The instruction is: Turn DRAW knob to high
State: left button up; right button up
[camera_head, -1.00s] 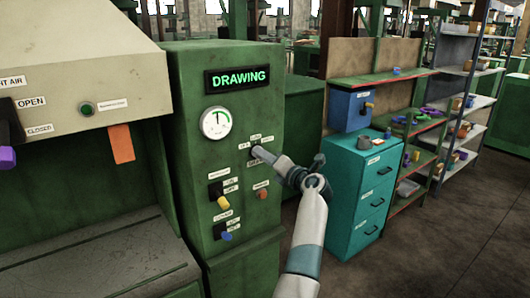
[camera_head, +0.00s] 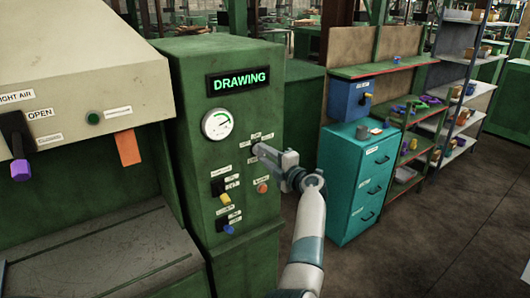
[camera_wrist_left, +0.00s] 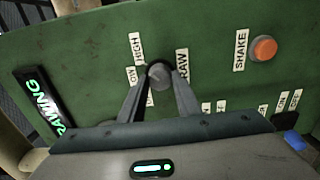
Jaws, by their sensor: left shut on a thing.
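The DRAW knob (camera_wrist_left: 158,75) is a round grey knob with a dark rim on the green panel, seen in the left wrist view. The HIGH label (camera_wrist_left: 137,48) and a partly hidden DRAW label (camera_wrist_left: 182,66) are beside it. Above, a lit DRAWING display (camera_head: 238,80) and a round gauge (camera_head: 217,123) show; the gauge needle points up and right. My right gripper is not in view.
An orange SHAKE button (camera_wrist_left: 263,48) is near the knob. Below are a yellow-tipped switch (camera_head: 222,190) and a blue-tipped switch (camera_head: 226,224). A purple-tipped lever (camera_head: 19,160) is far left. A teal cabinet (camera_head: 357,180) stands right of my arm.

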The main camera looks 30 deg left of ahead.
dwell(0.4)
pick_arm(q)
jog(key=o, duration=1.1)
jog(key=shift+c, duration=0.2)
jog(key=shift+d, duration=0.1)
